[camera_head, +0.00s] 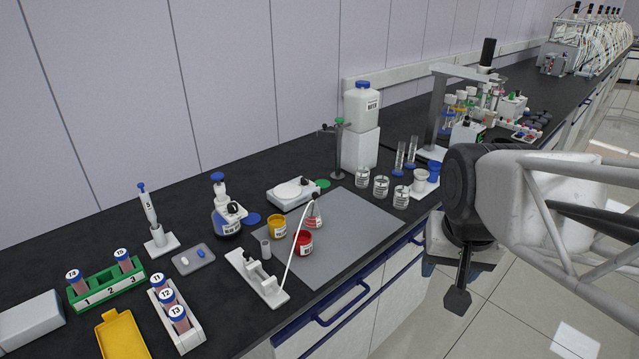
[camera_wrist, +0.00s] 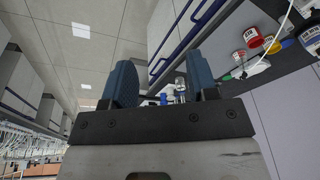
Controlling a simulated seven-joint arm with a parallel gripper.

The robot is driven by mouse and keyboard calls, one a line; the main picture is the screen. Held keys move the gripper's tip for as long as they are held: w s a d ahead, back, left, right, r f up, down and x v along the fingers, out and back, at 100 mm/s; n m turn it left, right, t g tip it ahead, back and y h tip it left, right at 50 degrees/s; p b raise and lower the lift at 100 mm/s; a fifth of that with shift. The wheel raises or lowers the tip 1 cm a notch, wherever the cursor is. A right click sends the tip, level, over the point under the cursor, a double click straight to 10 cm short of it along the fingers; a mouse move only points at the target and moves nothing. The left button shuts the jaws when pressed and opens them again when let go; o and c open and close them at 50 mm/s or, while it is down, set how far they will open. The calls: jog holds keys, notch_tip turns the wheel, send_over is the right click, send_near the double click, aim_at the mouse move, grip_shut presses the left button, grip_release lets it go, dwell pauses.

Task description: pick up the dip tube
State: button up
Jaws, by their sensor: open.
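A thin white tube also curves across the upper right of the wrist view (camera_wrist: 279,32). My gripper (camera_head: 457,300) hangs over the floor, off the bench's front edge, well to the right of the tube. In the wrist view its two blue fingers (camera_wrist: 162,82) are spread apart with nothing held between them.
A yellow jar (camera_head: 277,227) and a red jar (camera_head: 303,243) stand close to the tube on a grey mat (camera_head: 352,232). Several beakers stand to the right. A tube rack (camera_head: 176,315) is at the left. The mat's front right is clear.

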jog(key=w+a+r+m, duration=0.2)
jog(key=w+a+m, duration=0.15)
jog(key=w, duration=0.85)
jog(key=m, duration=1.3)
send_over(315, 194)
jog(key=shift+n+g, duration=0.25)
jog(key=shift+g, duration=0.15)
notch_tip(315, 194, down, 12)
jog(key=shift+s+f, duration=0.15)
jog(key=shift+f, duration=0.05)
jog(key=shift+f, duration=1.25)
